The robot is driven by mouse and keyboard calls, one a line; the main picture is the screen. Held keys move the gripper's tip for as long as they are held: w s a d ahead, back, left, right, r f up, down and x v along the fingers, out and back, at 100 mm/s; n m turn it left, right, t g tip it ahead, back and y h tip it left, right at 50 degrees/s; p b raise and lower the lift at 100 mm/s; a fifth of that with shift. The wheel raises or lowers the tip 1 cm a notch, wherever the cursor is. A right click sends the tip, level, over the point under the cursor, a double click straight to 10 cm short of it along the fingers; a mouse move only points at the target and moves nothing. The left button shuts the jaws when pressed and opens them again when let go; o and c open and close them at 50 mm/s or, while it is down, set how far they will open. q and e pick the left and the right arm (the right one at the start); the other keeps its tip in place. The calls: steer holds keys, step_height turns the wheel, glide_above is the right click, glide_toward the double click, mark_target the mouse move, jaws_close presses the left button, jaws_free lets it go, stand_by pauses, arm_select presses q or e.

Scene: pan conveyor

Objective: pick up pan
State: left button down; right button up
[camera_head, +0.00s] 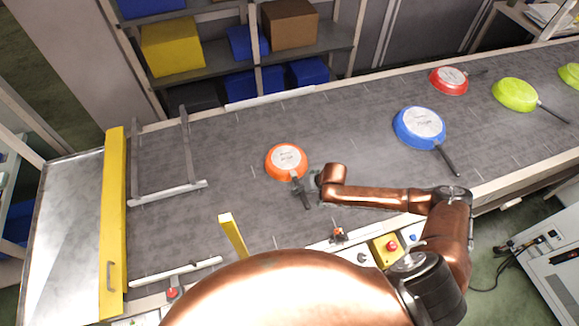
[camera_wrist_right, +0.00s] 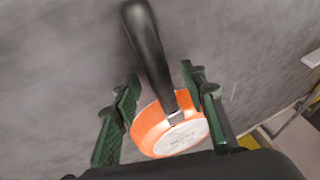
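An orange pan (camera_head: 286,160) lies upside down on the grey conveyor, with its black handle (camera_head: 301,192) toward the near side. My right gripper (camera_head: 308,184) is at the handle, close to the pan's body. In the right wrist view the orange pan (camera_wrist_right: 168,132) lies beyond the palm and its black handle (camera_wrist_right: 148,50) runs up between the green fingers (camera_wrist_right: 157,92). The fingers are apart with gaps to the handle, so the gripper is open and holds nothing. My left gripper is not in view.
A blue pan (camera_head: 418,127), a red pan (camera_head: 449,81) and green pans (camera_head: 515,94) lie farther right on the conveyor (camera_head: 230,220). A yellow bar (camera_head: 113,220) crosses its left end. A yellow post (camera_head: 232,235) and a control box (camera_head: 385,248) stand at the near edge.

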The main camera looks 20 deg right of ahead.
jaws_close()
stand_by(0.5)
steer(key=shift+w+r, duration=0.1)
steer(key=shift+w, duration=0.05)
